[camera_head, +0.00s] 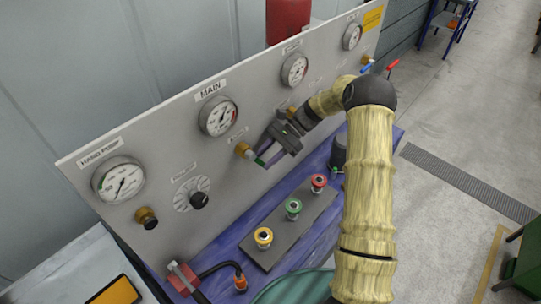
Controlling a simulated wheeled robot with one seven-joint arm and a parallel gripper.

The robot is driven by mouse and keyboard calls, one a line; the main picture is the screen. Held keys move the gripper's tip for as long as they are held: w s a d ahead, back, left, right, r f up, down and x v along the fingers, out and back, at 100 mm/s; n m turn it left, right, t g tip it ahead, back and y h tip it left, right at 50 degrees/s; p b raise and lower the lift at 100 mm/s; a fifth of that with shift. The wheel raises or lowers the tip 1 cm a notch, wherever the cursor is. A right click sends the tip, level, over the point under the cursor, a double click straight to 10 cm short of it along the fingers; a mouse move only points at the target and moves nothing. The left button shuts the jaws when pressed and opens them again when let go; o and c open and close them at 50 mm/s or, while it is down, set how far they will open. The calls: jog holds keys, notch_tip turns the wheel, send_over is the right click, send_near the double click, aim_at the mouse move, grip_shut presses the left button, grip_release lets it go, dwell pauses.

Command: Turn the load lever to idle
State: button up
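My gripper (264,156) is at the front of the grey panel (255,95), just right of and touching or nearly touching a brass fitting (242,149) below the MAIN gauge (218,116). Its fingertips show green and purple; the gap between them is too small to read. No readable label marks the load lever. A round dial with a black knob (198,200) is on the panel to the left. A blue lever (366,69) and a red lever (392,66) are at the panel's far right end.
Yellow (263,237), green (293,207) and red (319,182) fittings stand on a dark plate in front of the panel. The HAND PUMP gauge (119,181) is at the left. A black cable runs to an orange connector (240,282). Open floor lies to the right.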

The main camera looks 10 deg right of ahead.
notch_tip(320, 180, up, 10)
jog(key=b, duration=0.3)
jog(key=shift+b, duration=0.35)
jog(key=shift+c, duration=0.3)
